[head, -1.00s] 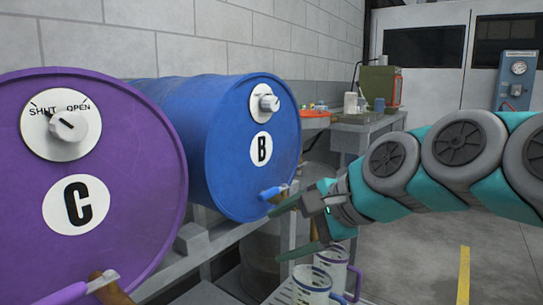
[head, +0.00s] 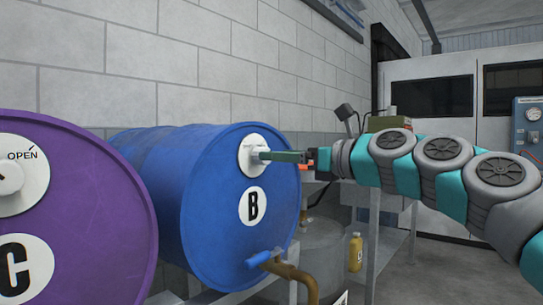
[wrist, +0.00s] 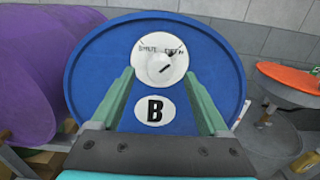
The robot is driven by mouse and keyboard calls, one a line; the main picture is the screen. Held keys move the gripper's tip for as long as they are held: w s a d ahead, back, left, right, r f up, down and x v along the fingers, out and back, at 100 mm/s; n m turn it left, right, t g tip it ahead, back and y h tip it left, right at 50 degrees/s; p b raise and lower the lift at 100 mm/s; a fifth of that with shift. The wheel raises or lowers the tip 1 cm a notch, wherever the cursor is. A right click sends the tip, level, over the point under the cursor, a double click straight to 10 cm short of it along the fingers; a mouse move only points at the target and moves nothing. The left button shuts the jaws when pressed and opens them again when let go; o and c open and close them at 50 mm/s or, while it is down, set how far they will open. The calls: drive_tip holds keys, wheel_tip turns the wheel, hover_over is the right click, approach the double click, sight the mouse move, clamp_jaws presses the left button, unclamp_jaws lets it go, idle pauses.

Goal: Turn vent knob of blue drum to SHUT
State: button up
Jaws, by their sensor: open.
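The blue drum (head: 215,215) marked B lies on its side on a rack, its round face toward me. Its vent knob (wrist: 166,68) is white with a dark pointer line and sits on a white dial plate (head: 247,143) near the top of the face. The dial's lettering is too blurred to read surely in the wrist view. My gripper (wrist: 168,95) is open and empty, with one green finger on each side of the knob, lower in the picture. In the head view my gripper (head: 290,156) reaches the dial from the right and partly hides the knob; contact cannot be told.
A blue-handled tap (head: 266,258) sticks out below the B label. A workbench and an orange tray (wrist: 290,77) lie to the right.

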drive_tip(key=shift+x, duration=1.55)
clamp_jaws()
